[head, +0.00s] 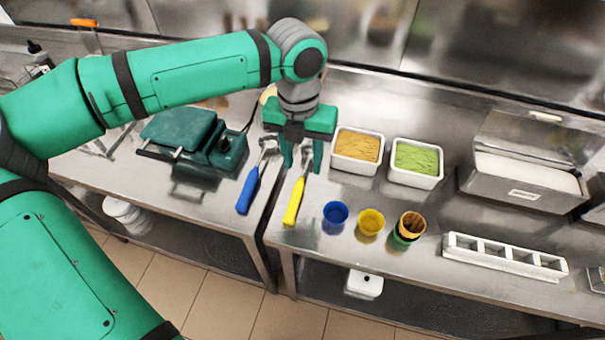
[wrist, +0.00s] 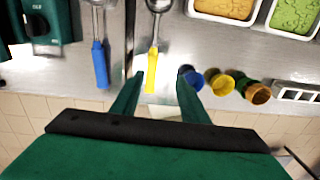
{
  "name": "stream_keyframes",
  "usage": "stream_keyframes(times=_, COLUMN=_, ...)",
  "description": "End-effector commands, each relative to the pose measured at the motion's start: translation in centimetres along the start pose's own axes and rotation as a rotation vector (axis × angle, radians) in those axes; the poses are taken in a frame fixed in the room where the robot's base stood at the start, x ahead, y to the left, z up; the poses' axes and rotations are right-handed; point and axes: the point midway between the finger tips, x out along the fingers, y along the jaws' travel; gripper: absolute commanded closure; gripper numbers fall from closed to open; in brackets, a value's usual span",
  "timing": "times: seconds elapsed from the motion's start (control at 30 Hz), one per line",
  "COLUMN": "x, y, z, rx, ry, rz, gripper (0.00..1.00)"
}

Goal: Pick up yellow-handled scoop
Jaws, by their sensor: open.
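The yellow-handled scoop (head: 294,201) lies on the steel counter, its handle pointing toward the front edge. Its metal head is partly hidden by my gripper in the head view. In the wrist view the whole yellow handle (wrist: 152,72) shows, with the metal bowl at the top. My gripper (head: 303,168) is open and points down over the scoop's head end in the head view. In the wrist view its two fingers (wrist: 158,82) show apart, with the handle between them toward the left finger. I see no contact with the scoop.
A blue-handled scoop (head: 248,190) lies to the left, across a counter gap. A green waffle iron (head: 195,137) stands further left. Two white tubs (head: 357,170) stand behind the cups.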

Motion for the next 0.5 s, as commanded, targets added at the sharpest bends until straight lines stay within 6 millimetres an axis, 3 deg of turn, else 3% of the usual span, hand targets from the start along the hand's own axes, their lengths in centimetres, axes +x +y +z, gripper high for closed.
stream_keyframes(times=0.17, x=0.5, y=1.4, z=-0.1, rx=-0.018, ry=0.005, rz=0.046, gripper=0.59)
stream_keyframes(times=0.5, x=4.9, y=1.5, z=-0.1, rx=-0.017, ry=0.004, rz=0.044, gripper=0.59)
